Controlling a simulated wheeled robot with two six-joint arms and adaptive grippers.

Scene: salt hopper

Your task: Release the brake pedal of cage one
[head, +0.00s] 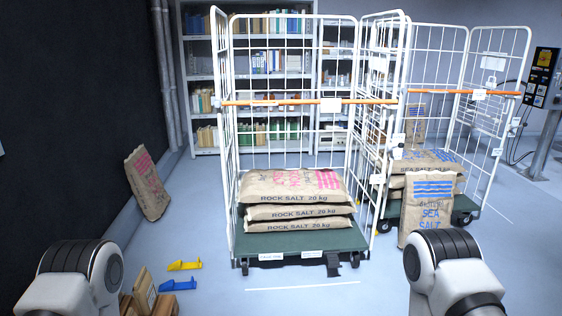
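The nearer white wire roll cage (228,150) stands in the middle of the head view on a green base. A small label on its front edge seems to read "CAGE ONE". A dark pedal (332,266) sticks out low at the front edge, right of centre, near the right front caster. Whether it is pressed down or up is too small to tell. Three stacked rock salt sacks (293,212) lie on the base. My two arms show at the bottom left and bottom right; neither gripper is in view.
A second cage (498,120) with sacks stands behind right, a sea salt sack (430,208) upright before it. Another sack (147,183) leans at the left wall. A yellow wedge (184,265) and blue wedge (177,284) lie front left. The floor before the pedal is clear.

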